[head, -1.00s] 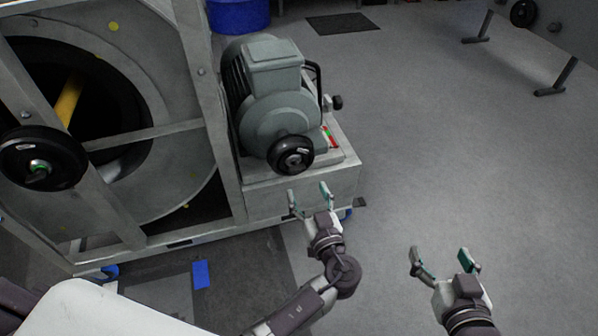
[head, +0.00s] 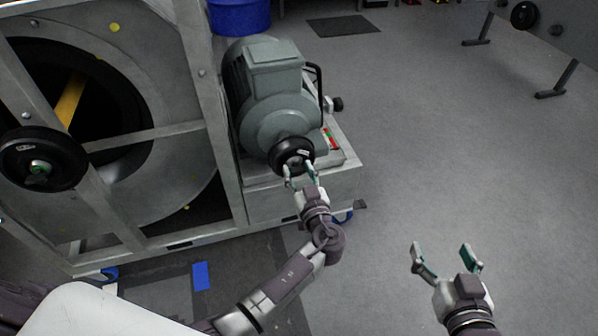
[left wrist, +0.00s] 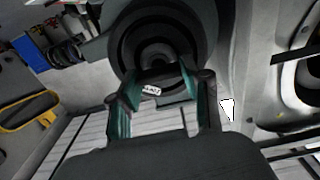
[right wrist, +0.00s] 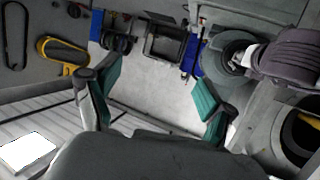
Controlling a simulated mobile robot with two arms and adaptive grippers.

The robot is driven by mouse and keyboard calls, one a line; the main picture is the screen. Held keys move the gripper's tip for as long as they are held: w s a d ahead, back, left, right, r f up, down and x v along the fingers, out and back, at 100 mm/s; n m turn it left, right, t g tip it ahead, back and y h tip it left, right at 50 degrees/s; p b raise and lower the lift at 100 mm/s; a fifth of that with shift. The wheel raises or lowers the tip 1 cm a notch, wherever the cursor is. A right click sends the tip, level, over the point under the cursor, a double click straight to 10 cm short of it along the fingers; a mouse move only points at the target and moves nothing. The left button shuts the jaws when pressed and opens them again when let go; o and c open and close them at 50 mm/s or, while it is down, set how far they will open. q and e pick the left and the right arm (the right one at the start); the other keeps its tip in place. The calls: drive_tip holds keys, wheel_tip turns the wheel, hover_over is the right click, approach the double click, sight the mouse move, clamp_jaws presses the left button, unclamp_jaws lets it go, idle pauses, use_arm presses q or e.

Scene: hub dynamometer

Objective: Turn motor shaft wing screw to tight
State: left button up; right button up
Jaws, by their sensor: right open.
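The grey motor (head: 270,90) stands on its pedestal with a round black hub (head: 278,152) on its shaft, facing me. The dark wing screw (left wrist: 158,74) is at the hub's centre and largely covered by my fingers in the head view. My left gripper (head: 300,170) is at the hub's front. In the left wrist view its fingertips (left wrist: 160,76) lie on either side of the wing screw, closer together than the right fingers, and seem to touch it. A small white label shows just below. My right gripper (head: 445,248) is open and empty, low over the floor.
A large framed drum (head: 150,130) stands left of the motor, with another black hub (head: 22,160) on its frame. A blue bin (head: 238,15) is behind the motor. The floor (head: 450,150) to the right is clear.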

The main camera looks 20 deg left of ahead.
use_arm(q)
drive_tip(key=c, duration=0.5)
